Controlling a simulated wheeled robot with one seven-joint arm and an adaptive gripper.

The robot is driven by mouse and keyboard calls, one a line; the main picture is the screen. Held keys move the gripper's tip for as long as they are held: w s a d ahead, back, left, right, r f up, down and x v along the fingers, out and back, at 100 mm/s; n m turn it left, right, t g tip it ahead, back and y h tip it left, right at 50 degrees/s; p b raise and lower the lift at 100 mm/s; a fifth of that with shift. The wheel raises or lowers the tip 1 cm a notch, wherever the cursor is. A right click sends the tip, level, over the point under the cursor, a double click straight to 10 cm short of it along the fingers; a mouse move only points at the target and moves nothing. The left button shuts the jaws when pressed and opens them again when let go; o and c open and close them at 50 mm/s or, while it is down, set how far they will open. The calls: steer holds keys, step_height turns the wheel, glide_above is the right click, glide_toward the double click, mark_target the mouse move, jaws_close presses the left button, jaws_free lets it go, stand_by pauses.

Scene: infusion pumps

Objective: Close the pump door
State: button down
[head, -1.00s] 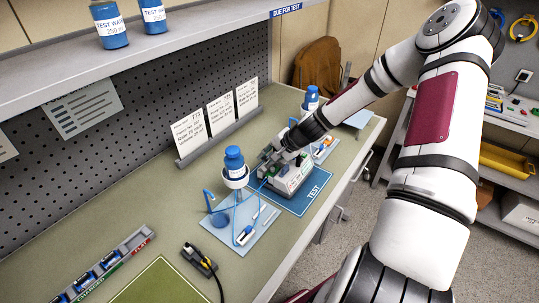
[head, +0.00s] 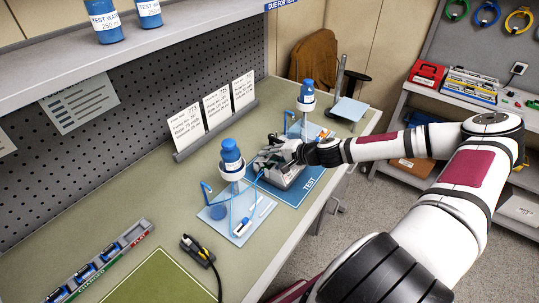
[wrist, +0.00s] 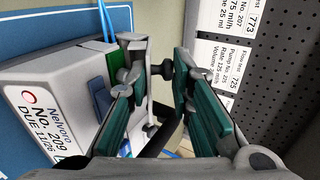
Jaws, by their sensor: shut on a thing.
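The pump (head: 289,175) is a grey-white box on the blue TEST mat (head: 310,187) in the head view. My gripper (head: 272,150) is at the pump's upper side, reaching in from the right. In the wrist view my gripper (wrist: 158,78) has its two fingers beside the pump, with a dark knob-like part between them. The jaws are shut on what seems to be the pump door, mostly hidden by the fingers. The door's exact angle is unclear.
A drip stand with a blue bottle (head: 231,155) stands on a pale blue tray (head: 216,214) left of the pump. Another blue bottle (head: 307,90) stands behind it. White cards (head: 216,112) line the back. The front bench edge is clear.

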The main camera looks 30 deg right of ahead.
stand_by(0.3)
steer(key=c, duration=1.5)
jaws_free()
steer(key=shift+s, duration=0.1)
steer(key=v, duration=1.1)
steer(key=shift+s+d+r, duration=0.15)
steer(key=shift+s, duration=0.2)
